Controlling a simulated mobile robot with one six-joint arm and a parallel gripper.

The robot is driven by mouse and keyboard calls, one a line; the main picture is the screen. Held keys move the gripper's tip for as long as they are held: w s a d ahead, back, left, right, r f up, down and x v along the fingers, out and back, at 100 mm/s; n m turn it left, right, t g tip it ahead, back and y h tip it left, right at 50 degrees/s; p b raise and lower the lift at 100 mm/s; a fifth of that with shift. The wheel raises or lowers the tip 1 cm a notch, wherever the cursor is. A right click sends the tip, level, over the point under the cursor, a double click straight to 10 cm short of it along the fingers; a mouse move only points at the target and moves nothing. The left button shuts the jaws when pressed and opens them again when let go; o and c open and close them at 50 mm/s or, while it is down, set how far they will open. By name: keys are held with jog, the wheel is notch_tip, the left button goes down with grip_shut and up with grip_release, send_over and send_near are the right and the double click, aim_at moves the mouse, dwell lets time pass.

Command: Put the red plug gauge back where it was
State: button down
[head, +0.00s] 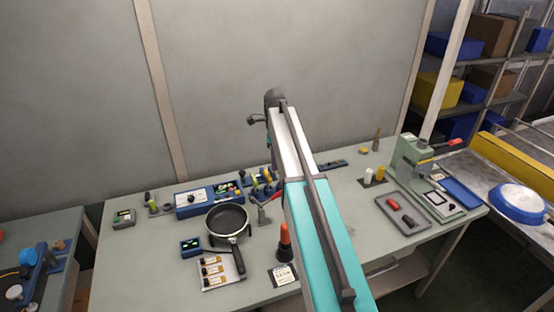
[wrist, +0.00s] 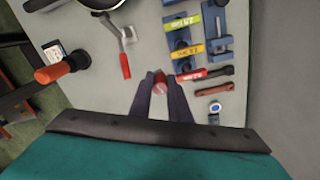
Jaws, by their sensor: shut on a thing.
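In the wrist view my gripper (wrist: 160,80) is shut on the red plug gauge (wrist: 159,87), seen almost end-on between the two dark fingers. The gauge is over the grey bench, left of the blue gauge holders. The holder with the green label (wrist: 182,23) is farthest up, the one with the yellow label (wrist: 188,50) is below it, and the red label (wrist: 190,75) lies nearest my gripper. The spot under the red label is partly hard to make out. In the head view my arm hides the gripper and the red gauge; the holders (head: 262,183) show left of the arm.
A black pan (head: 227,218) stands on the bench left of the arm. Bench between is bare.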

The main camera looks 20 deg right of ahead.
jog(key=s+a+n, duration=0.6)
jog(key=s+n, duration=0.4)
jog(key=n, duration=0.2)
jog(key=s+a+f+n+b, duration=0.2)
jog(key=s+f+n+b, duration=0.2)
jog(key=f+b, duration=0.4)
jog(key=shift+s+a+n+b, duration=0.25)
jog(key=shift+n+b, duration=0.45)
jog(key=shift+b, duration=0.25)
jog(key=shift+d, duration=0.15)
